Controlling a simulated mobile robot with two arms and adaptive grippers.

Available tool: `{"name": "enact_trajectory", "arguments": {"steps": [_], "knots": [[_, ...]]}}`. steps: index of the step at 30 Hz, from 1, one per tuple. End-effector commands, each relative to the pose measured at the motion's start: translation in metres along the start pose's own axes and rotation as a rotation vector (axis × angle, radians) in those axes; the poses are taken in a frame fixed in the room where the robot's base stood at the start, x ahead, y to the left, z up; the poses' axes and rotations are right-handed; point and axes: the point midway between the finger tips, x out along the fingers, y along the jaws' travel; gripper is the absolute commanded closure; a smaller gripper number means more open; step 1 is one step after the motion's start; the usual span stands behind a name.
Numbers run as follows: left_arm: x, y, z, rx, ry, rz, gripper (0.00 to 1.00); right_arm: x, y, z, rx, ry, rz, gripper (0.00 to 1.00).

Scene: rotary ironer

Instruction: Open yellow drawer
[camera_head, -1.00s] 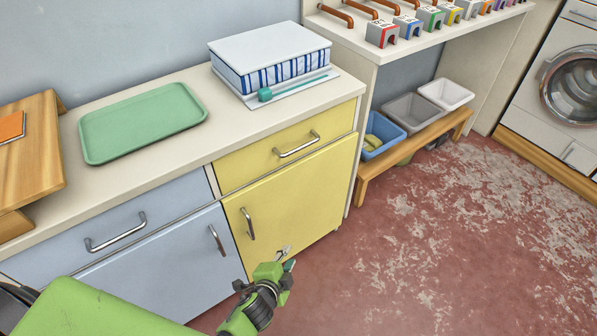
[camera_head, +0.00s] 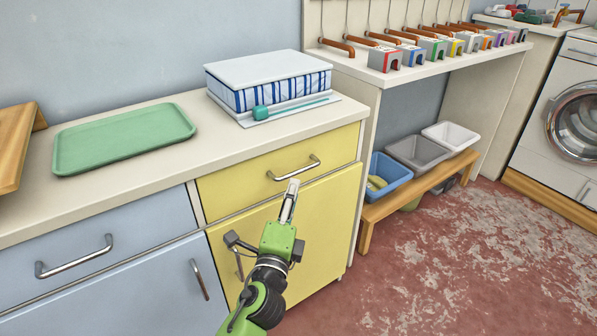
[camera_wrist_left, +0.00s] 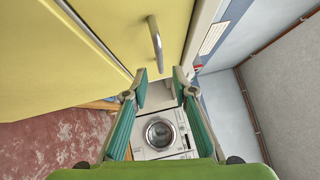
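The yellow drawer (camera_head: 240,187) is closed, at the top of the yellow cabinet, with a metal bar handle (camera_head: 293,168). In the left wrist view the drawer front (camera_wrist_left: 120,25) and its handle (camera_wrist_left: 156,45) show at the top. My left gripper (camera_head: 291,190) is in front of the yellow cabinet, with its fingertips just below the handle in the picture. In the left wrist view its two fingers (camera_wrist_left: 159,84) are spread apart with nothing between them. The handle appears beyond the fingertips, and I see no contact. My right gripper is not in view.
A yellow door (camera_head: 325,210) lies below the drawer, its handle partly hidden by my gripper. The blue drawer (camera_head: 100,245) is at left. A green tray (camera_head: 125,138) and a striped stack (camera_head: 268,82) lie on the countertop. Bins (camera_head: 415,152) stand on a low bench at right.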

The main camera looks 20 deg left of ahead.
Motion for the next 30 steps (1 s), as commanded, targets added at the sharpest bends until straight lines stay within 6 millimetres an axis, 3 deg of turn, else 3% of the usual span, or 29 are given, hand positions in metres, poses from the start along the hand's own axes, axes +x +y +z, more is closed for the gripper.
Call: {"name": "enact_trajectory", "arguments": {"steps": [6, 12, 25, 28, 30], "knots": [[0.047, -0.001, 0.0, 0.0, 0.0, -0.002, 0.75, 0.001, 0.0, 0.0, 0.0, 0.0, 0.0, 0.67], [0.074, 0.001, 0.0, 0.0, 0.0, 0.0, 0.75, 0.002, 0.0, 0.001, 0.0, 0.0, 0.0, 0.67], [0.083, 0.001, 0.0, -0.001, 0.001, 0.001, 0.75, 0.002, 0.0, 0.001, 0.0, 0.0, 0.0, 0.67], [0.083, 0.001, 0.0, -0.001, 0.001, 0.001, 1.0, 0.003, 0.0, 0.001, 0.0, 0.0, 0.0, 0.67], [0.083, 0.001, 0.0, -0.001, 0.001, 0.001, 1.0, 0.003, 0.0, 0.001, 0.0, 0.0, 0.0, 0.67]]}}
